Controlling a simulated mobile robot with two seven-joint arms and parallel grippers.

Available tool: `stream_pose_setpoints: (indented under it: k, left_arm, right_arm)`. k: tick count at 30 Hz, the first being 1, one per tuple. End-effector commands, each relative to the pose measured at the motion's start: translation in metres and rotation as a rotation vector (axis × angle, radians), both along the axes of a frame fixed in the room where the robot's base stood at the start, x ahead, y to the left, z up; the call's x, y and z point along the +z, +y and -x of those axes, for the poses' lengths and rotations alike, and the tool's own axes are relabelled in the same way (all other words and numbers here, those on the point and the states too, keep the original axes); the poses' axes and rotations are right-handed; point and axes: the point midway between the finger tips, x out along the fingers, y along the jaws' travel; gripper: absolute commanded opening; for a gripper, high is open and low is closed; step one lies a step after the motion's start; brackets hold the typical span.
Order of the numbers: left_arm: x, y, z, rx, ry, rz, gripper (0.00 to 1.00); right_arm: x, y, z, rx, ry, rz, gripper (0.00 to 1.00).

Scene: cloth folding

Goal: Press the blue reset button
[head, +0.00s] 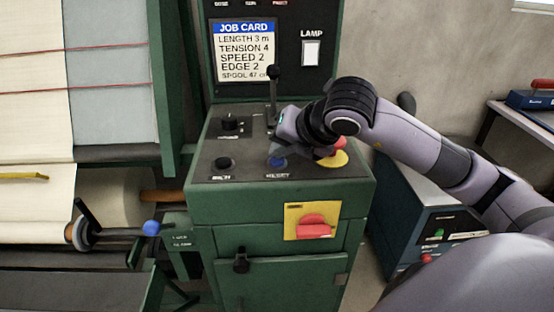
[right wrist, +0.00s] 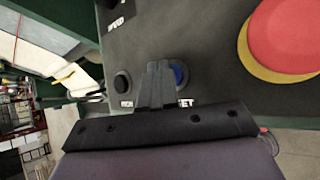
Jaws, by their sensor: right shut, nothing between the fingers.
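The blue reset button (head: 277,162) is on the sloping black top of the green control cabinet. In the right wrist view the button (right wrist: 180,74) is partly covered by the fingers, just right of them. My right gripper (right wrist: 158,83) is shut and empty, with its fingertips over the panel close beside the button. In the head view the right gripper (head: 279,146) reaches in from the right, just above the button. I cannot tell whether the fingertips touch it. My left gripper is not in view.
A red mushroom button (right wrist: 288,35) on a yellow base lies right of the blue button. A red switch (head: 314,225) is on the cabinet front. A job card (head: 243,52) hangs above.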

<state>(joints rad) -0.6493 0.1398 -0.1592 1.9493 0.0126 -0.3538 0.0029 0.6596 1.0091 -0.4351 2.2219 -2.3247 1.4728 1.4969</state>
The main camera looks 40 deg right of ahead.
Motion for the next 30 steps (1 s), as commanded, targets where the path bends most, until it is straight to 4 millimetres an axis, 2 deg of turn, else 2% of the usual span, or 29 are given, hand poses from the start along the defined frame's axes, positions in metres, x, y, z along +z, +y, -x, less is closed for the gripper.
stream_pose_setpoints:
  k: [22, 30]
  left_arm:
    - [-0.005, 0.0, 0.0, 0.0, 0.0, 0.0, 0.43]
    - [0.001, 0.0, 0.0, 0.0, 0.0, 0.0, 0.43]
  right_arm:
    - [-0.005, 0.0, 0.0, 0.001, 0.004, 0.0, 0.0]
    - [0.007, 0.0, 0.0, 0.001, 0.003, -0.001, 0.0]
